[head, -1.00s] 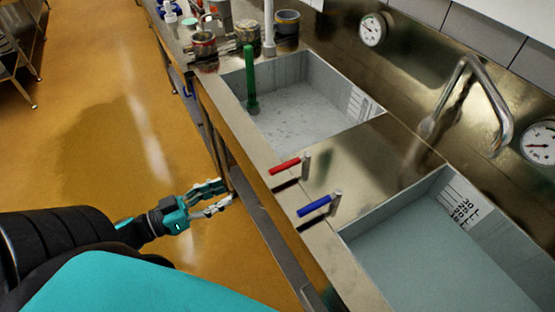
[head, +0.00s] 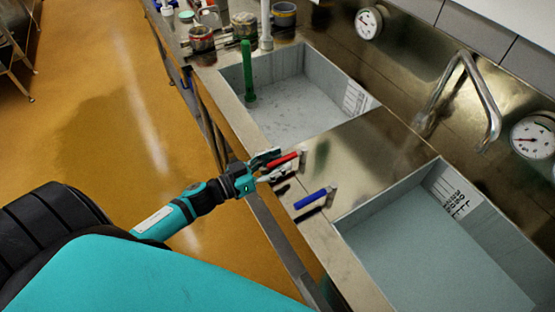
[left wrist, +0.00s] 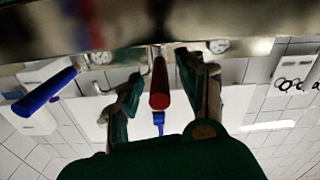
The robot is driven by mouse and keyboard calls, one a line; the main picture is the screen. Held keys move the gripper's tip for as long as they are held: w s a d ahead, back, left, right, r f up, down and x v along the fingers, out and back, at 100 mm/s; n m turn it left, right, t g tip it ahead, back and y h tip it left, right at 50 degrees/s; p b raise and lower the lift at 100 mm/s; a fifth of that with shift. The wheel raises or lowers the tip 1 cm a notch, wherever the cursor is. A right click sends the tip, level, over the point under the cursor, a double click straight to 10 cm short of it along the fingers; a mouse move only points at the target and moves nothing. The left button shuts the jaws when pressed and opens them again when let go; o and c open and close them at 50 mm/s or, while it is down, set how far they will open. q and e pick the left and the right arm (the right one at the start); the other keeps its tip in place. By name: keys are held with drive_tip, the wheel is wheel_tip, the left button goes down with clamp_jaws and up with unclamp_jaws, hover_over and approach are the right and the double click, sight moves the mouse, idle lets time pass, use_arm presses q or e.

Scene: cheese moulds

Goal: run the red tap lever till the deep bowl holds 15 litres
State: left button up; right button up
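The red tap lever (head: 284,160) sticks out at the front edge of the steel counter. My left gripper (head: 268,165) is at it. In the left wrist view the red lever (left wrist: 160,88) lies between the two spread fingers (left wrist: 163,100), with a gap on each side. Two sunken bowls show: a left bowl (head: 325,82) with a green standpipe (head: 248,72) and a right bowl (head: 425,265) with a flat blue-grey surface. Each has a scale on its wall; I cannot read the levels or tell which bowl is deeper. The spout (head: 483,85) shows no stream. My right gripper is out of view.
A blue lever (head: 315,198) sits close beside the red one; it also shows in the left wrist view (left wrist: 45,92). Two dials (head: 369,22) hang on the back wall. Pots (head: 202,40) stand at the far counter end. The ochre floor (head: 100,110) at left is clear.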

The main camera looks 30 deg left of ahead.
use_arm(q)
clamp_jaws()
idle(0.3)
drive_tip(key=shift+w, duration=0.1)
